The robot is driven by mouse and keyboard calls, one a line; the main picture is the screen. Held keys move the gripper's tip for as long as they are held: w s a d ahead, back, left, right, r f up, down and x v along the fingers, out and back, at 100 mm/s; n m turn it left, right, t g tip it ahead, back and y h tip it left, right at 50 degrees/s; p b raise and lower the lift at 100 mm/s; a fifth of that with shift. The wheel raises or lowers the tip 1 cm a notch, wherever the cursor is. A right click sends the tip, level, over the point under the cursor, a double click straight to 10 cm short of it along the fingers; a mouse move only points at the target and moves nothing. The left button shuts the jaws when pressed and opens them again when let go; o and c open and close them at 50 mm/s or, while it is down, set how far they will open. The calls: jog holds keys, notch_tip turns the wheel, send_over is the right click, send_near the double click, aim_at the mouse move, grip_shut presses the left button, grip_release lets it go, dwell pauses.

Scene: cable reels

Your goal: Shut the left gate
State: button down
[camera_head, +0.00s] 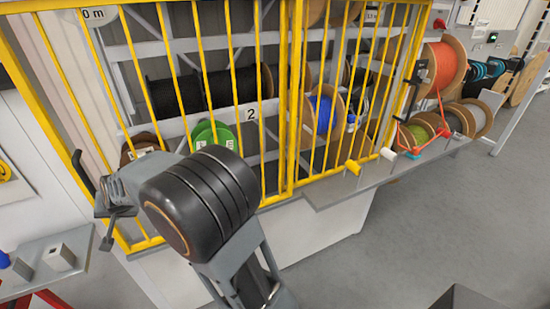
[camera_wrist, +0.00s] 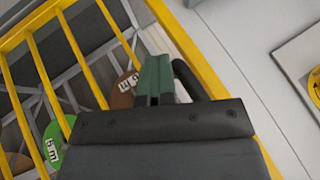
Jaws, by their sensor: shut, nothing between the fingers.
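The left gate (camera_head: 231,75) is a yellow barred panel in front of the reel shelves, and it also shows in the wrist view (camera_wrist: 184,40). Its black handle (camera_head: 82,172) is on the frame bar at the gate's left edge. My gripper (camera_head: 109,240) is near that edge, lower than the handle in the head view. In the wrist view my shut, empty fingers (camera_wrist: 154,80) are close beside the curved black handle (camera_wrist: 187,78); I cannot tell whether they touch it. Whether the gate stands slightly open I cannot tell.
The right yellow gate (camera_head: 374,90) stands beside it, with a grey ledge (camera_head: 345,187) below. A grey side table (camera_head: 35,267) with small blocks is at lower left. Reels stand at right.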

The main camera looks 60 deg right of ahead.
jog(key=shift+a, duration=0.15)
dwell(0.3)
jog(key=s+d+r+b, duration=0.4)
jog(key=s+r, duration=0.3)
jog(key=s, duration=0.2)
jog(key=shift+d, duration=0.2)
jog(key=s+a+f+n+g+p, duration=0.1)
jog(key=s+f+n+g, duration=0.1)
jog(key=s, duration=0.7)
jog(key=s+a+f+n+g+h+p, duration=0.1)
jog(key=s+f+n, duration=0.3)
jog(key=s, duration=0.4)
jog(key=shift+s+f+n+g, duration=0.3)
jog(key=shift+s+f+g, duration=0.1)
jog(key=shift+f+g, duration=0.3)
